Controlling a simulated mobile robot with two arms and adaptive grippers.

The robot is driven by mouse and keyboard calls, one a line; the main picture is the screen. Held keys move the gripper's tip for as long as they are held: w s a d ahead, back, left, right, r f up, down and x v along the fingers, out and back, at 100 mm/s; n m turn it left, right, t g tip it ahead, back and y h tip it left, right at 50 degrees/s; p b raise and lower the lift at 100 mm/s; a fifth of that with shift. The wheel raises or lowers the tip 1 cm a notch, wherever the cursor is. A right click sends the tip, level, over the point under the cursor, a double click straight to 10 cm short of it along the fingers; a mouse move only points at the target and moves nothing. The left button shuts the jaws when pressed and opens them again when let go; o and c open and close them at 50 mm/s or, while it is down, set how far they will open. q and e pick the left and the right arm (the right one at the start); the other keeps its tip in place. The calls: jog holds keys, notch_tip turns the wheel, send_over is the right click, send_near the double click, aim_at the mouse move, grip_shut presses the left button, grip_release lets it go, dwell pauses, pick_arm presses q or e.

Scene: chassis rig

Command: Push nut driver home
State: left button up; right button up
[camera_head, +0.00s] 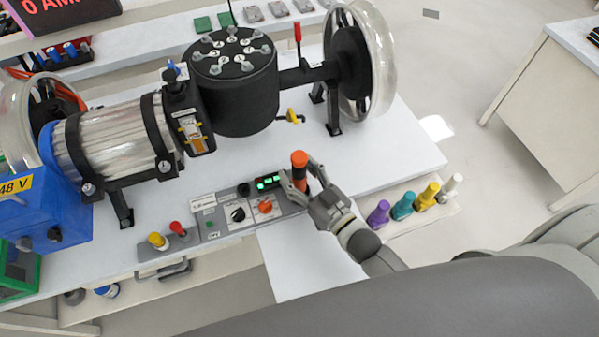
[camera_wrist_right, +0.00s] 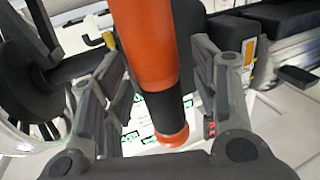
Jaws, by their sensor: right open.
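The nut driver (camera_head: 299,159), with an orange and black handle, stands roughly upright at the right end of the grey control panel (camera_head: 215,226). My right gripper (camera_head: 302,175) is open, with its fingers on either side of the handle. In the right wrist view the handle (camera_wrist_right: 148,45) runs between the two open fingers (camera_wrist_right: 155,70), and its orange end shows below the black band. What lies under the handle is hidden, so I cannot tell how deep it sits. My left gripper is not in view.
The panel bears a green-lit display (camera_head: 267,182), knobs and a red button (camera_head: 177,228). A black drum (camera_head: 235,95), motor (camera_head: 120,135) and clear-rimmed wheel (camera_head: 383,65) stand behind. Several coloured pegs (camera_head: 402,207) stand at the right. The white tabletop (camera_head: 385,150) behind my gripper is clear.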

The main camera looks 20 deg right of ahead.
jog(key=shift+f, duration=0.1)
jog(key=v, duration=1.2)
